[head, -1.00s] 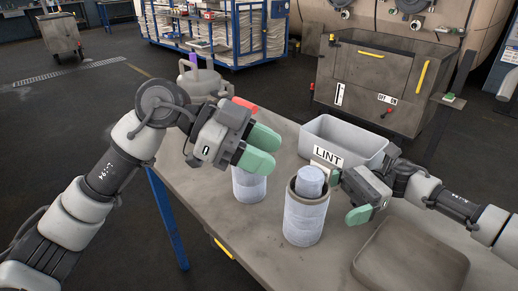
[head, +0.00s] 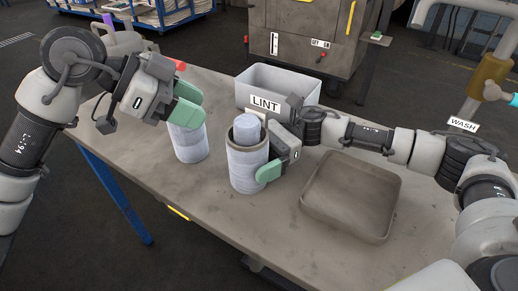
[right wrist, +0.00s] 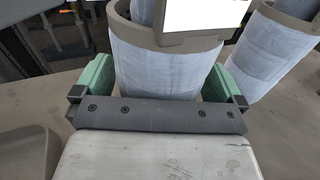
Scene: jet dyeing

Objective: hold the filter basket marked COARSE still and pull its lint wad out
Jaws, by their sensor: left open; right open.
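A pale filter basket with a brown rim (head: 248,170) stands upright on the table, and a pale lint wad (head: 247,128) sticks up from its top. My right gripper (head: 266,160) is at this basket. In the right wrist view its green fingers (right wrist: 160,82) are open, one on each side of the basket body (right wrist: 160,68); I cannot tell if they touch it. A second basket (head: 189,144) stands to the left, its top hidden by my left gripper (head: 186,103), which is open and empty above it. No COARSE mark is readable; a blank white plate (right wrist: 205,14) shows at the basket rim.
A grey bin marked LINT (head: 290,82) stands behind the baskets. An empty shallow tray (head: 350,226) lies to the right on the table (head: 215,205). A red object (head: 180,66) is behind my left gripper. A WASH sign (head: 462,124) is at the right.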

